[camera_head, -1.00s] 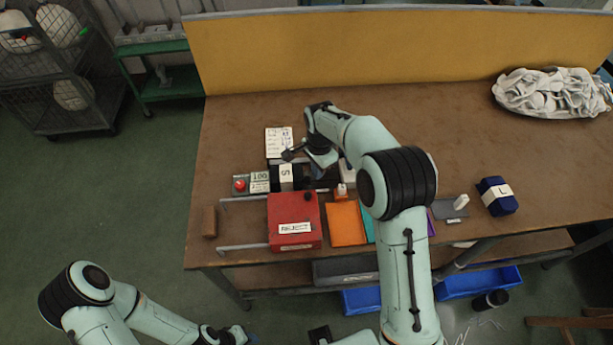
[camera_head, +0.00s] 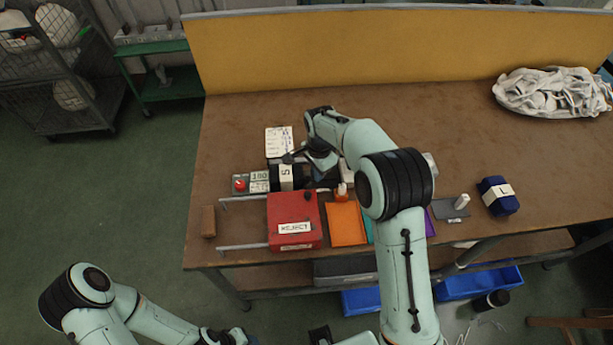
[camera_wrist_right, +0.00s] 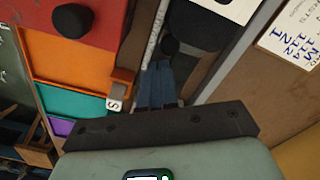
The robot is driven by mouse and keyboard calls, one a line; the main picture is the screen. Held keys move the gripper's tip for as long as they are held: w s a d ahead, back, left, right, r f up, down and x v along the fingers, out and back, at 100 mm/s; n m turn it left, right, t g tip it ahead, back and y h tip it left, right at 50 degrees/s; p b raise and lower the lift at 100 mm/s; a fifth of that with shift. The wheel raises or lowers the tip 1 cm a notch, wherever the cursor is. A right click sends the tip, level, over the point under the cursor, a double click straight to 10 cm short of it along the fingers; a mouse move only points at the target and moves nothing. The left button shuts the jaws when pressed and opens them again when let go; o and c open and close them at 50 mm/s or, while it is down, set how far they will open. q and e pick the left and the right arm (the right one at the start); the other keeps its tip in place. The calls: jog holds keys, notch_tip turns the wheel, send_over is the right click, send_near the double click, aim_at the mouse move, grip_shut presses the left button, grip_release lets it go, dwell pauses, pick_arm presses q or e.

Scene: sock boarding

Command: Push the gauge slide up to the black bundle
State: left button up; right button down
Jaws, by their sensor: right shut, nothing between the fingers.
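The black bundle (camera_head: 299,177) with a white "S" band lies by the gauge at the left of the table. It also shows as a dark shape at the top of the right wrist view (camera_wrist_right: 195,28). A dark round knob (camera_wrist_right: 170,47), seemingly on the gauge slide, stands beside a pale scale strip. My right gripper (camera_wrist_right: 160,84) is shut and empty, its blue fingertips close behind the knob; contact is unclear.
A red reject box (camera_head: 294,221) and an orange sleeve (camera_head: 346,224) lie in front of the gauge. A written card (camera_head: 279,141) lies behind it. A navy bundle (camera_head: 497,196) marked "L" lies at the right.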

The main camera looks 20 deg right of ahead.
pick_arm(q)
jog(key=shift+r, duration=0.1)
pick_arm(e)
jog(key=shift+a, duration=0.1)
dwell(0.4)
pick_arm(q)
jog(key=shift+w, duration=0.1)
pick_arm(e)
jog(key=shift+w+a, duration=0.1)
jog(key=shift+a, duration=0.1)
jog(key=shift+d, duration=0.1)
jog(key=shift+d, duration=0.5)
pick_arm(q)
jog(key=shift+t, duration=0.3)
jog(key=w+r+p, duration=0.1)
jog(key=w+r, duration=0.1)
jog(key=w+r+p, duration=0.1)
jog(key=r+p, duration=0.1)
jog(key=shift+w+r, duration=0.25)
jog(key=shift+w, duration=0.1)
pick_arm(e)
notch_tip(320, 180, up, 7)
pick_arm(q)
jog(key=shift+s, duration=0.1)
pick_arm(e)
jog(key=shift+s, duration=0.2)
